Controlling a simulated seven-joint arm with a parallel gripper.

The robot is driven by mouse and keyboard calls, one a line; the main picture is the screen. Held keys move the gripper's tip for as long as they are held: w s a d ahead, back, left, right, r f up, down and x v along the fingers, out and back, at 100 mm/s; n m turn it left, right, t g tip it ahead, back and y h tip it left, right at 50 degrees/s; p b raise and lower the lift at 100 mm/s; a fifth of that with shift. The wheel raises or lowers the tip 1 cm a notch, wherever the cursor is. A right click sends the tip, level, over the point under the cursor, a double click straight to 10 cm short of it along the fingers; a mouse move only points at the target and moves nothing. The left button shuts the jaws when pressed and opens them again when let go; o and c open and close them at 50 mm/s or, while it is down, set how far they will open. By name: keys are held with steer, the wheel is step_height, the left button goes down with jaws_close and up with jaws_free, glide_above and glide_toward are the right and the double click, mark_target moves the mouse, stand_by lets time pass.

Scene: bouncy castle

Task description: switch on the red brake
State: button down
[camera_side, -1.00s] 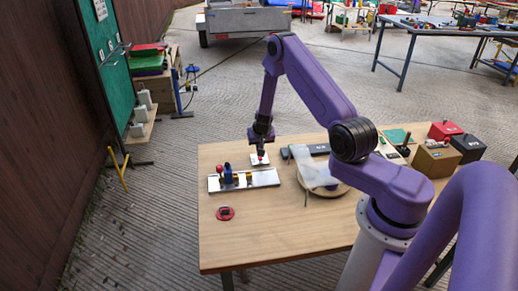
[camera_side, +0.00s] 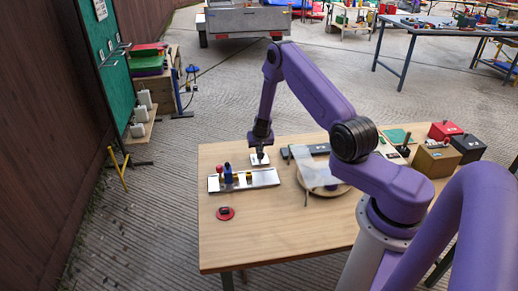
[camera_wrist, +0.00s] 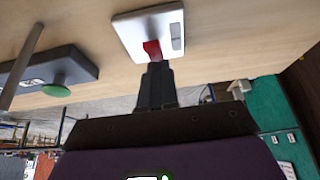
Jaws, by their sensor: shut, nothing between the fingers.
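A white switch plate (camera_side: 260,160) lies on the wooden table, below my gripper (camera_side: 260,151). The wrist view shows this plate (camera_wrist: 128,28) with a red lever (camera_wrist: 152,49) standing on it and a grey slot at one side. My gripper (camera_wrist: 156,72) is shut and empty, with its tips at the red lever; they look close to it or touching. In the side view the lever is hidden by or too small beside the fingertips. I cannot tell its on or off position.
A silver rail (camera_side: 262,178) with red, blue and yellow parts lies in front. A red round button (camera_side: 225,213) sits nearer the front edge. Boxes (camera_side: 436,160) stand right. The table's front is mostly clear.

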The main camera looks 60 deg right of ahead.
steer(key=shift+s+a, duration=0.1)
steer(key=shift+s+a+r, duration=0.1)
steer(key=shift+s+a, duration=0.35)
steer(key=shift+a, duration=0.05)
stand_by(0.4)
steer(key=v, duration=1.4)
